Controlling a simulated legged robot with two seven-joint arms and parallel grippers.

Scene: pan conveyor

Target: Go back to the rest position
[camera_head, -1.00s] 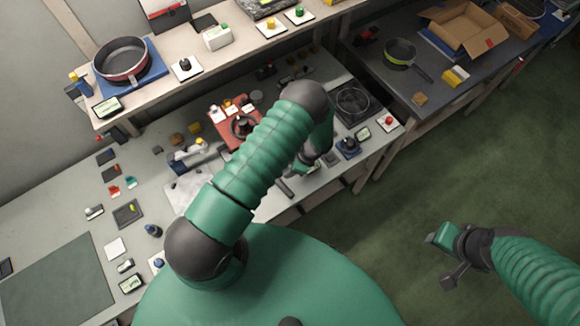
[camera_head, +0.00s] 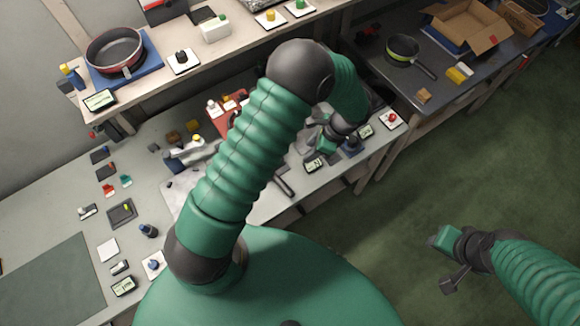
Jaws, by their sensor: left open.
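My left arm reaches up from the green base and bends over the workbench (camera_head: 60,215). My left gripper (camera_head: 318,138) is open beside the bench's right part. Its green and dark parts partly hide what is behind it, and I see nothing held in it. My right gripper (camera_head: 446,262) hangs over the green floor at the right, clear of the benches.
A red-rimmed pan (camera_head: 115,52) sits on a blue mat on the upper shelf. A second pan (camera_head: 403,50) and an open cardboard box (camera_head: 470,28) are on the dark right table. Small items lie near my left gripper. The floor at right is free.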

